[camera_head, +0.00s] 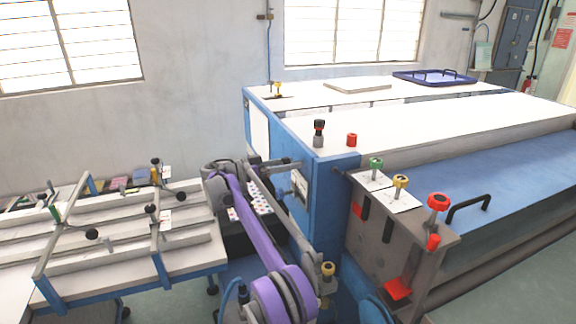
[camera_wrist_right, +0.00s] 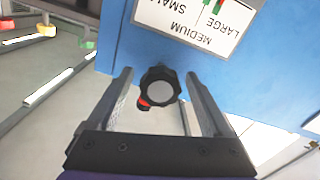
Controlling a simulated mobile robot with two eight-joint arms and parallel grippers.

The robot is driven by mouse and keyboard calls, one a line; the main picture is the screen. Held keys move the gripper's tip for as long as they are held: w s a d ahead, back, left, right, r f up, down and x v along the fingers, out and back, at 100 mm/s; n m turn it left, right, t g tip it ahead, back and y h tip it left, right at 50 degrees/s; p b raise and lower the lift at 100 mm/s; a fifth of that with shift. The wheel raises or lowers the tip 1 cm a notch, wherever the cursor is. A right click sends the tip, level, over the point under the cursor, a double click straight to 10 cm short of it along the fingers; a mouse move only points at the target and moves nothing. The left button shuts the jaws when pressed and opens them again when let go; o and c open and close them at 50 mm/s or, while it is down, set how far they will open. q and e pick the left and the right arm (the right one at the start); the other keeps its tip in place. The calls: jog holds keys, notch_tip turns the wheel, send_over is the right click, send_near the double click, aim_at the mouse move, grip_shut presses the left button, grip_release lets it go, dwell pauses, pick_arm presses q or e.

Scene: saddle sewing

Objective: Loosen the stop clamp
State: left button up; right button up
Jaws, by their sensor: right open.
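A black round knob (camera_wrist_right: 160,88) with a pale grey face shows in the right wrist view, with a small red part at its lower left. I take it to be the stop clamp's knob. It is just below a white plate (camera_wrist_right: 195,22) marked SMALL, MEDIUM and LARGE on the blue machine side. My right gripper (camera_wrist_right: 158,78) is open, with one finger on each side of the knob and visible gaps between. In the head view, my purple right arm reaches toward the size plate (camera_head: 299,187), and the knob cannot be made out clearly. My left gripper is not in view.
The blue machine (camera_head: 332,200) has green (camera_head: 375,163), yellow (camera_head: 400,182) and red (camera_head: 438,202) knobs on its right end. A workbench (camera_head: 185,258) with rails and black-knobbed levers stands at left. A blue tray (camera_head: 434,72) lies on top at the back.

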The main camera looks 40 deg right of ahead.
grip_shut()
dwell(0.5)
